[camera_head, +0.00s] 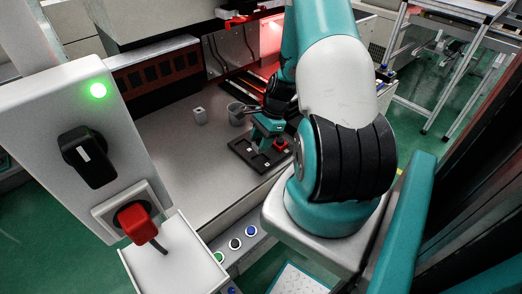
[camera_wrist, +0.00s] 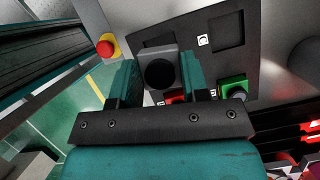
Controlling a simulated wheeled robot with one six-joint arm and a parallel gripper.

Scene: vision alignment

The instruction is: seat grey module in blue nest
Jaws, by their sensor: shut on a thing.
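My gripper (camera_wrist: 158,76) is shut on a grey module (camera_wrist: 158,54), a square block with a dark round face, held between its two teal fingers in the wrist view. Behind it is a black tray (camera_wrist: 197,66) with dark square recesses. I cannot tell whether the module is above the tray or touching it. In the head view my gripper (camera_head: 264,138) is over the black tray (camera_head: 240,150), and the module is not clear there. No nest shows a blue colour that I can make out.
A red module (camera_head: 280,145) is at the tray's right side; a green one (camera_wrist: 233,88) shows in the wrist view. A small pale block (camera_head: 200,116) and a grey cup (camera_head: 235,114) stand behind the tray. The table (camera_head: 190,160) is clear to the left.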

